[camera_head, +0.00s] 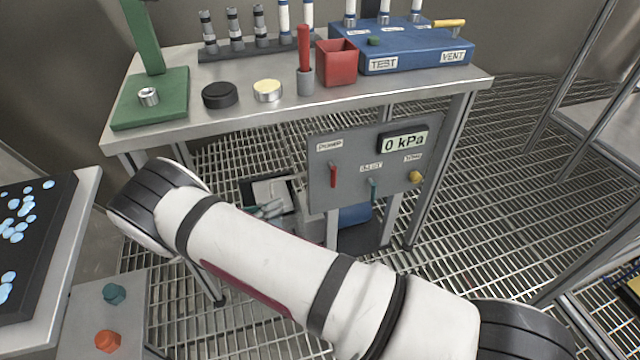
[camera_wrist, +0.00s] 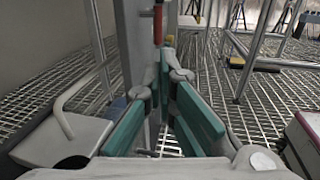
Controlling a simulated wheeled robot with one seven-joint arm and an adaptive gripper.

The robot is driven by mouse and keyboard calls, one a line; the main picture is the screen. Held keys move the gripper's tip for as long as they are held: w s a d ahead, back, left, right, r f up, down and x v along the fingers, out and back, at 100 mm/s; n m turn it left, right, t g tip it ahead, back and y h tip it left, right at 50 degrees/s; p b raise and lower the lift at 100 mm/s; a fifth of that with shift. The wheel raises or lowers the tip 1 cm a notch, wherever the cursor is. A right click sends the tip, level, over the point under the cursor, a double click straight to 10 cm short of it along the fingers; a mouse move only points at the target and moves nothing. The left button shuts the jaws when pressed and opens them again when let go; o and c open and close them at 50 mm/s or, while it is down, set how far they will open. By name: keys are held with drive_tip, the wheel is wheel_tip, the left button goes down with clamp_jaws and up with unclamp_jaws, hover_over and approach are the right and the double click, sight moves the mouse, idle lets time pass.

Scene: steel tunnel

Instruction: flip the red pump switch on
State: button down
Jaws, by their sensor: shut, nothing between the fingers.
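The red pump switch (camera_head: 333,176) is a slim lever on the left of a grey control panel (camera_head: 350,200); its handle hangs downward below a label. The panel's display (camera_head: 404,141) reads 0 kPa. In the wrist view a red lever (camera_wrist: 158,25) shows just above and beyond the fingertips. My gripper (camera_wrist: 166,55), with teal pads, is shut and empty, its tips close below that lever; I cannot tell whether they touch. In the head view my gripper is mostly hidden behind my arm, with grey parts (camera_head: 268,209) showing left of the panel.
A teal lever (camera_head: 373,188) and a yellow knob (camera_head: 416,177) sit right of the red switch. Above stands a steel bench (camera_head: 190,126) carrying a blue box (camera_head: 400,48), a red cup (camera_head: 337,62) and a green stand (camera_head: 150,100). Grated floor (camera_head: 500,180) is open on the right.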

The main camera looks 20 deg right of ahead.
sight(332, 183)
drive_tip(key=w+d+b, duration=0.1)
drive_tip(key=d, duration=0.3)
drive_tip(key=d+b, duration=0.1)
drive_tip(key=d, duration=0.4)
drive_tip(key=w+d+b, duration=0.1)
drive_tip(key=d, duration=0.3)
drive_tip(key=shift+w+d, duration=0.35)
drive_tip(key=shift+d, duration=0.05)
